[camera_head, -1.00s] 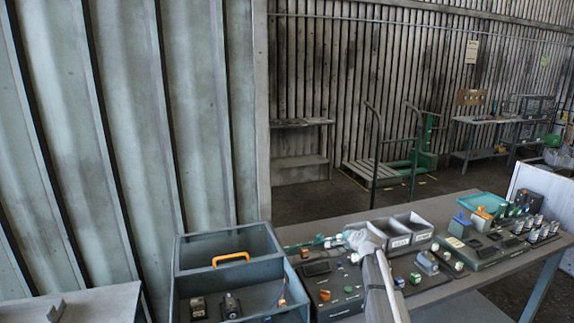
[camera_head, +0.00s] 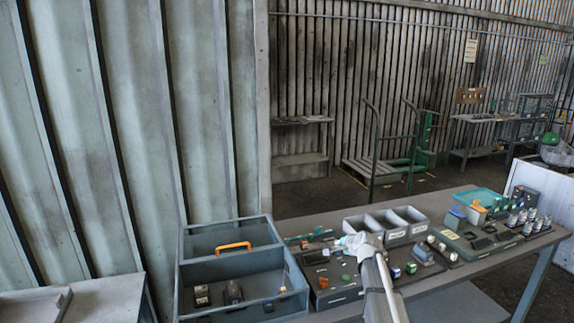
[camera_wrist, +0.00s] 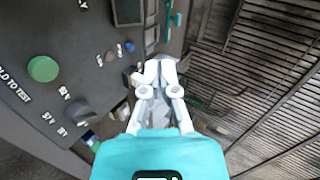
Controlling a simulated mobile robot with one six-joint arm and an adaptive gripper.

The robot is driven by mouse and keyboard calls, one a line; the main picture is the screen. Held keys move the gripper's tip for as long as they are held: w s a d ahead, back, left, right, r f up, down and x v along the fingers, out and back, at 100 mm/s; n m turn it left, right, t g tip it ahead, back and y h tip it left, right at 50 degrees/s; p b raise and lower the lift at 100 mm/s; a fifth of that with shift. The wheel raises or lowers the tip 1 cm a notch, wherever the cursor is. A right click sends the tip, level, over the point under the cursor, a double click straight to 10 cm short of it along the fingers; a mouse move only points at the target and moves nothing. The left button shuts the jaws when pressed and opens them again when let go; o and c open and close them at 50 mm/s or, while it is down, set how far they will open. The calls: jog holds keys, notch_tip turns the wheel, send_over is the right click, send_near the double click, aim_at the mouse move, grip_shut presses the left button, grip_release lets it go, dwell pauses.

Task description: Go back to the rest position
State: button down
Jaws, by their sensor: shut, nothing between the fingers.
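My gripper shows in the wrist view (camera_wrist: 157,75) with its white fingers together and nothing between them. It hangs above the edge of a dark panel (camera_wrist: 80,60) that carries a green round button (camera_wrist: 43,69). In the head view my arm reaches up from the bottom, and the gripper end (camera_head: 345,243) is over the workbench, in front of the grey bins. The fingertips are too small there to judge.
A grey-blue toolbox (camera_head: 240,270) with an orange handle (camera_head: 232,246) stands left of the arm. Labelled grey bins (camera_head: 388,222) and small parts crowd the workbench (camera_head: 440,282). A side table (camera_head: 105,300) is at lower left. A green trolley (camera_head: 390,165) stands behind on the floor.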

jog(key=s+f+n+g+h+b, duration=0.1)
jog(key=s+f+n+g+b, duration=0.1)
jog(key=s, duration=0.9)
jog(key=s+a+f+n+g+h+b, duration=0.1)
jog(key=s+f+n+g+b, duration=0.2)
jog(key=s+f, duration=0.6)
jog(key=s+f+n+g+h+b, duration=0.1)
jog(key=s+f+n+g+b, duration=0.2)
jog(key=s, duration=1.2)
notch_tip(320, 180, down, 3)
jog(key=n+g, duration=0.2)
jog(key=n, duration=0.3)
jog(key=shift+s+a+g+h, duration=0.15)
jog(key=shift+a+g+h, duration=0.15)
jog(key=shift+h, duration=0.1)
